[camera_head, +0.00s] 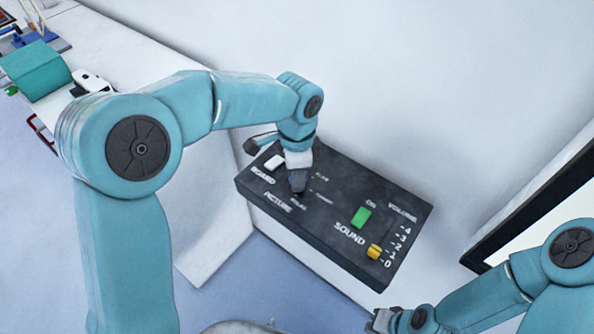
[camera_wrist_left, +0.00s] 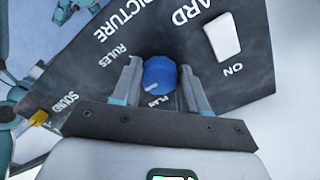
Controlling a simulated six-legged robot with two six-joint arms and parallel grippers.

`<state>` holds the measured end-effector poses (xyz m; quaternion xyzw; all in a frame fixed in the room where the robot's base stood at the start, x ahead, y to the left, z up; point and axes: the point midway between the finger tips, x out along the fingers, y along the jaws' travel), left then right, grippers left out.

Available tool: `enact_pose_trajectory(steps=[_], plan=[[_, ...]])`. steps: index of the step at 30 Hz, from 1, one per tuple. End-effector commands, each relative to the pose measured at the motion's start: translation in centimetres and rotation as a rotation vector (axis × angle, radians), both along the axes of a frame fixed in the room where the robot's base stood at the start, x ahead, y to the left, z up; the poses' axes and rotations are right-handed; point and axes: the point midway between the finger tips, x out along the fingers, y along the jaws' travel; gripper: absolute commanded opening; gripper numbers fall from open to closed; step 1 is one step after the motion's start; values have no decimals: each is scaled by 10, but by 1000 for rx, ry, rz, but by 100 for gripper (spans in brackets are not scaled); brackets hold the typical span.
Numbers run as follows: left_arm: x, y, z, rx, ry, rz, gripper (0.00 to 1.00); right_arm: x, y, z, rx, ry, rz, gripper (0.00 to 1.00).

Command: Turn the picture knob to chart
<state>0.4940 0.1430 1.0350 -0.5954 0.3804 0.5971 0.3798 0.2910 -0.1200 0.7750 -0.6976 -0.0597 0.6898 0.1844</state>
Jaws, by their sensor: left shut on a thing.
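A black control panel (camera_head: 330,215) carries the picture knob. In the left wrist view the blue picture knob (camera_wrist_left: 160,75) sits between the two fingers of my left gripper, which is shut on it. A white mark on the knob's lower left side points toward the lower left. The word RULES shows at upper left of the knob and PLAN just below it. In the head view my left gripper (camera_head: 298,184) reaches down to the panel above the word PICTURE and hides the knob. My right gripper (camera_head: 384,321) is at the bottom edge; its jaws are unclear.
The panel also has a white board switch (camera_head: 274,162), a green sound switch (camera_head: 361,217) and a yellow volume slider (camera_head: 375,251). A white wall stands behind it. A dark-framed screen (camera_head: 540,205) is at the right. A white counter with several objects lies at upper left.

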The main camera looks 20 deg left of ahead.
Motion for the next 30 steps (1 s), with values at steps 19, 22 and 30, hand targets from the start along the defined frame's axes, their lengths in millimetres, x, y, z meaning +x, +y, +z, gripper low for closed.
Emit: enact_pose_trajectory(steps=[19, 22, 30], plan=[[2, 0, 26, -1, -9, 3, 69, 0, 0, -3, 0, 0, 0, 0], [2, 0, 51, -3, -11, 2, 69, 0, 0, -4, 0, 0, 0, 0], [1, 0, 123, -2, -10, 2, 69, 0, 0, -2, 0, 0, 0, 0]])
